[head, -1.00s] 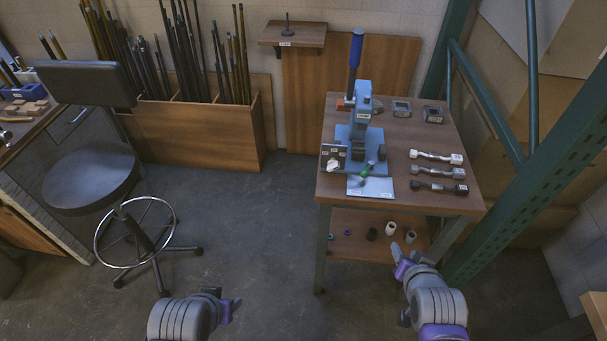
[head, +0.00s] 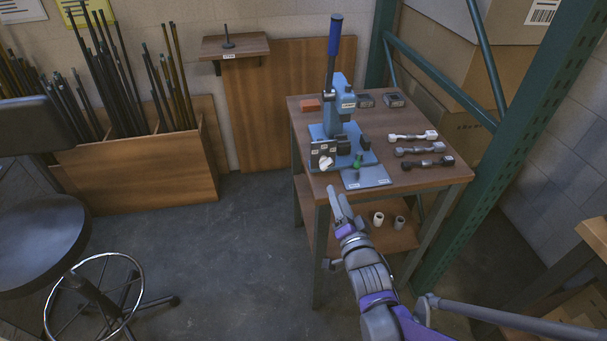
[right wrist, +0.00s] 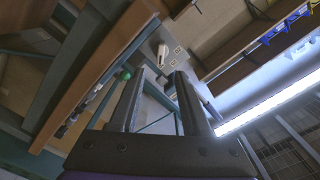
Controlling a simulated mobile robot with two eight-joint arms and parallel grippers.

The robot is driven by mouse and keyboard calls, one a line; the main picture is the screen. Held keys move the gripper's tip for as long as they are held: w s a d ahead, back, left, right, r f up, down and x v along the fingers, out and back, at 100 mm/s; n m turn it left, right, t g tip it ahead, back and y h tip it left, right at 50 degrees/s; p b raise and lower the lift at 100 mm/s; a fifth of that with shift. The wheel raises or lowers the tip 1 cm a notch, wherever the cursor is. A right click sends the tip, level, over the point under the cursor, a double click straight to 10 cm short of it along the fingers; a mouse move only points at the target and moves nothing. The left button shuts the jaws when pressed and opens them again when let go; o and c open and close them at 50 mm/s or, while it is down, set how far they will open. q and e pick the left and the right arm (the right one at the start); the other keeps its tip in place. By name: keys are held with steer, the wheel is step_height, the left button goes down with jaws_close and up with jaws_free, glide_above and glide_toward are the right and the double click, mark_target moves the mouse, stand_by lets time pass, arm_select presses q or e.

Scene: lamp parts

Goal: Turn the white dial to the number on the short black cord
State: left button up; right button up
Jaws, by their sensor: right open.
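The white dial (head: 325,162) sits on a dark upright plate at the front left of the blue press (head: 340,105) on the wooden table. In the right wrist view, a white knob on a grey plate with small labels, apparently the dial (right wrist: 162,52), shows beyond the fingertips. The black cord (head: 428,163) lies at the table's right side, nearest the front of three bundled cords. Its number is too small to read. My right gripper (head: 338,197) is open and empty, in front of the table and below the dial, apart from it. My left gripper is out of view.
A white cord (head: 413,137) and a grey cord (head: 420,151) lie behind the black one. A blue-grey plate (head: 366,178) lies at the table's front edge. A green rack post (head: 490,165) stands close on the right. A stool (head: 35,240) stands left; the floor between is clear.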

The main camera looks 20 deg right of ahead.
mark_target(327, 168)
steer(key=b+x, duration=0.1)
steer(key=x, duration=1)
jaws_close()
